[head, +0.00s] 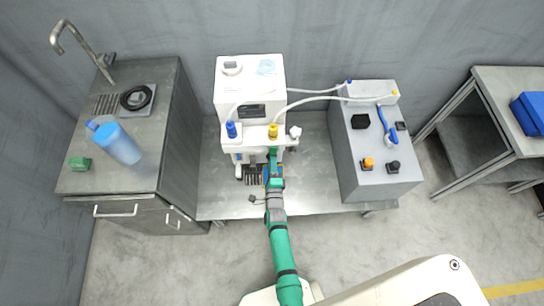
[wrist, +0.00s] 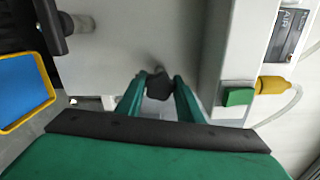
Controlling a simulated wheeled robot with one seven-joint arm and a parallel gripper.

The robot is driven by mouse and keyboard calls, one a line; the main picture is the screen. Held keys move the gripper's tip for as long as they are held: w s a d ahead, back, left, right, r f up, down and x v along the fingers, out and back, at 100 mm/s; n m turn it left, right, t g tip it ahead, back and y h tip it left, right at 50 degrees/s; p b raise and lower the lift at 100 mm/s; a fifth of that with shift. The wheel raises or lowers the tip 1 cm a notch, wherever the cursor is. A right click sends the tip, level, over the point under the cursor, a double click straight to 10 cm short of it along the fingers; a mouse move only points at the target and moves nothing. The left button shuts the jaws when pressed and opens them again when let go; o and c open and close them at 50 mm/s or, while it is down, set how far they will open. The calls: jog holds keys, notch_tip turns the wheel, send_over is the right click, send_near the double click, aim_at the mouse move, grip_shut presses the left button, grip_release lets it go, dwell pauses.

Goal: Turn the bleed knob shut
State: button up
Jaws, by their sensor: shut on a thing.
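The bleed knob seems to be the small black knob (wrist: 160,86) on the pale face of the white machine, seen in the wrist view. My gripper (wrist: 157,80) has its two green fingers on either side of this knob and is shut on it. The fingers hide part of the knob's sides, and I cannot read its turn angle. In the head view my gripper (head: 272,158) reaches the front of the white machine (head: 250,98), just below the yellow connector (head: 273,131). The knob itself is hidden there by my arm.
A blue connector (head: 231,129) sits left of the yellow one, and pale hoses run to a grey cabinet (head: 375,180) with a blue lever (head: 384,122). In the wrist view a blue tray with a yellow rim (wrist: 22,88) is at left and a green block (wrist: 238,96) at right.

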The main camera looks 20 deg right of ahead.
jog(key=shift+s+m, duration=0.1)
jog(key=shift+m, duration=0.2)
jog(key=o, duration=1.1)
jog(key=v, duration=1)
jog(key=shift+s+a, duration=0.1)
jog(key=shift+s, duration=0.3)
